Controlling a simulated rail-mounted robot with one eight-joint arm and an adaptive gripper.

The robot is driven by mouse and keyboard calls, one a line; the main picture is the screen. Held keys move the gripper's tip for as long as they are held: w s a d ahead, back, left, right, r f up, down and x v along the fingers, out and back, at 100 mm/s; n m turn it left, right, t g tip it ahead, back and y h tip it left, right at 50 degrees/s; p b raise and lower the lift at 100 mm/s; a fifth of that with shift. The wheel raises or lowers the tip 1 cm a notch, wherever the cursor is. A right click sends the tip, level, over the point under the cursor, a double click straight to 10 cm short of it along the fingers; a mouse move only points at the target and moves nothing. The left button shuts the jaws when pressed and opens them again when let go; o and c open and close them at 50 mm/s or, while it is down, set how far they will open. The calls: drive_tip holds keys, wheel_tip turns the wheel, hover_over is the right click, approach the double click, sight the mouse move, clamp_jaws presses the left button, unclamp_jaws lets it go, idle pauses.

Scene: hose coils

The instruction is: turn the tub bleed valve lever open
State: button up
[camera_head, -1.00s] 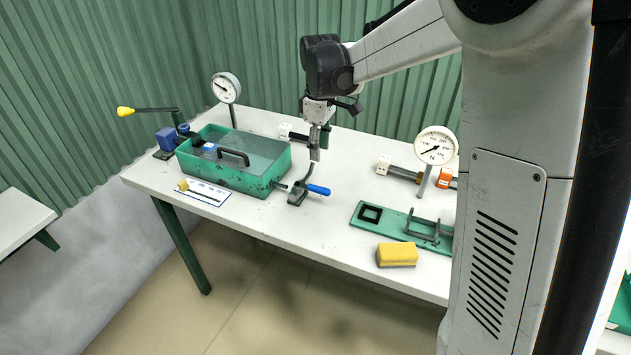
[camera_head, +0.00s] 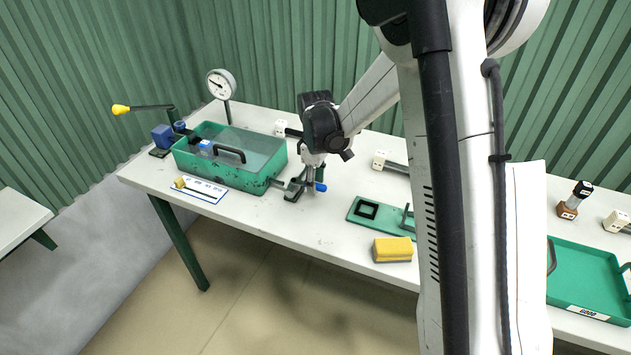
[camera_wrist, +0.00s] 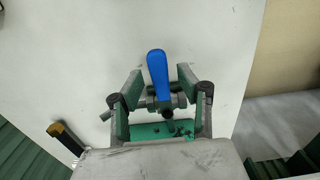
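The green tub (camera_head: 222,180), with water-like contents and a dark handle, stands on the left part of the white table. Its bleed valve (camera_head: 292,194) sits at the tub's right end. The blue lever (camera_head: 321,187) sticks out to the right of the valve, partly hidden by my gripper (camera_head: 313,186). In the wrist view the blue lever (camera_wrist: 158,72) lies between the two spread fingers of my gripper (camera_wrist: 157,76). Gaps show on both sides of it. The valve body (camera_wrist: 162,103) is lower between the fingers.
A pressure gauge (camera_head: 221,84) stands behind the tub. A blue pump with a yellow-knobbed lever (camera_head: 121,109) is at the left. A yellow sponge-like block (camera_head: 393,250) and a green plate (camera_head: 365,222) lie to the right. The table front before the valve is clear.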

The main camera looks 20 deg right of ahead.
drive_tip(key=shift+c, duration=0.5)
clamp_jaws()
